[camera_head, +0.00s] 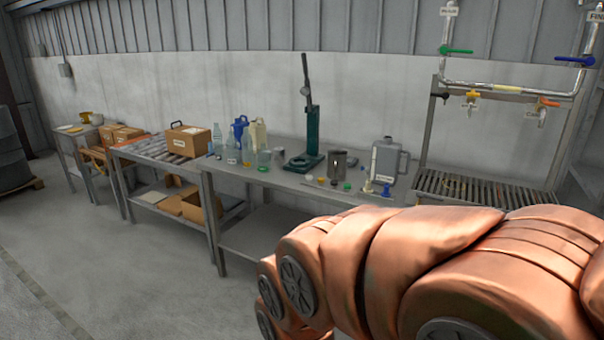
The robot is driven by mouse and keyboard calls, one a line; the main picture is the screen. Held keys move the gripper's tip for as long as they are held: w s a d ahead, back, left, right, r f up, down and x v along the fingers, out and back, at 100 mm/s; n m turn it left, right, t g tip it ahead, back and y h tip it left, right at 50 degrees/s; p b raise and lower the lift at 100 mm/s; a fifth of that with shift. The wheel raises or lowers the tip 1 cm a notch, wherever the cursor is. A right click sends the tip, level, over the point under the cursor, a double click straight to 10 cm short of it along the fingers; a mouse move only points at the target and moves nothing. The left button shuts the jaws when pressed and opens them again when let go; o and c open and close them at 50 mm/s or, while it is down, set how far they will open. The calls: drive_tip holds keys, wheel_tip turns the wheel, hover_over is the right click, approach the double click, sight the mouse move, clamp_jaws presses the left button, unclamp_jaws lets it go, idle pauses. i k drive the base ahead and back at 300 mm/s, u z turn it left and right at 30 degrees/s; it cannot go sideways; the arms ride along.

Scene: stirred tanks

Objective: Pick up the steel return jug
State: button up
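A steel jug (337,166) with a small label stands upright on the grey workbench (262,179), right of the green press stand. A larger grey can (388,162) with a side handle and a pale label stands to its right on the same bench. My copper-coloured arm fills the lower right foreground, in front of the bench's right part. My gripper is not in view. Nothing is seen touching the steel jug.
A green press stand (309,130) rises left of the jug. Small coloured caps and parts lie in front of the jug. Bottles and beakers (240,145) stand farther left. A slatted rack (487,188) with pipes and valves is at right.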

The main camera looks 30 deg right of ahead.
sight(337, 157)
drive_tip(key=u, duration=0.25)
drive_tip(key=i, duration=2.5)
drive_tip(key=z, duration=1.5)
drive_tip(key=i, duration=0.7)
drive_tip(key=z, duration=0.7)
